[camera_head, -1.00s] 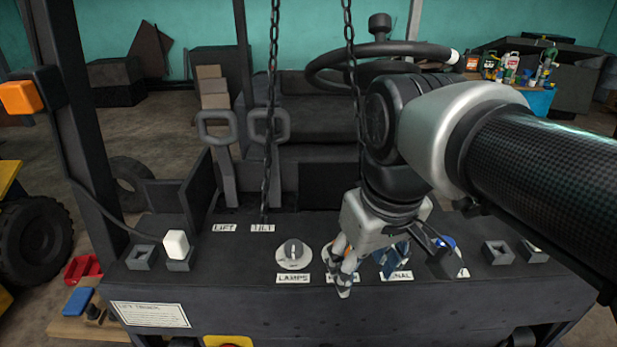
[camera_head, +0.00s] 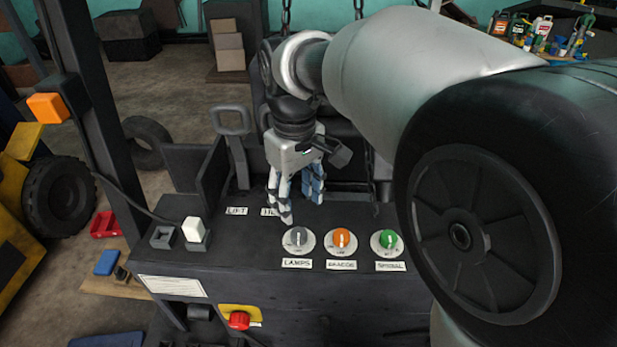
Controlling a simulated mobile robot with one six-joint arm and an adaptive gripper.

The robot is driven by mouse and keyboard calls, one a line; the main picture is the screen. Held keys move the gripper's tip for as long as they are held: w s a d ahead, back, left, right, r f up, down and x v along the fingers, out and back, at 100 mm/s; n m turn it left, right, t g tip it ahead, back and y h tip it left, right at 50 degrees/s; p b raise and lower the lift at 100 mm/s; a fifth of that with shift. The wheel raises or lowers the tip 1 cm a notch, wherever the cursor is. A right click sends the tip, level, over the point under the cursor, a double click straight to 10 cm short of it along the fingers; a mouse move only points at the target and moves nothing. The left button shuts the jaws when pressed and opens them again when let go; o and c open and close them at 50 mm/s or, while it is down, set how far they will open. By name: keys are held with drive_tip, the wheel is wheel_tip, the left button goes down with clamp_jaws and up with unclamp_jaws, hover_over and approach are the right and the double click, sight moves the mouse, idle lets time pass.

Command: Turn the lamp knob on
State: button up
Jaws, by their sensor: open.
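The lamp knob (camera_head: 299,239) is a grey rotary knob on a round pale plate, above a label reading LAMPS (camera_head: 297,263), on the dark control panel. An orange knob (camera_head: 341,240) and a green knob (camera_head: 388,241) sit in a row to its right with their own labels. My gripper (camera_head: 298,208) points down, open and empty, above the panel behind the lamp knob and apart from it. It partly covers the TILT label. The lamp knob is in full view.
A white rocker switch (camera_head: 194,230) stands at the panel's left. A red button (camera_head: 238,320) on a yellow plate is on the front face. Chains hang behind, and an orange lamp (camera_head: 47,106) is on the left post.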

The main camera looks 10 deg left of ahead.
sight(299, 233)
wheel_tip(299, 233, down, 10)
drive_tip(key=shift+r, duration=0.15)
idle(0.3)
drive_tip(key=c, duration=1.1)
drive_tip(key=shift+m, duration=0.3)
drive_tip(key=m, duration=1.1)
drive_tip(key=shift+p, duration=0.4)
drive_tip(key=shift+m, duration=0.3)
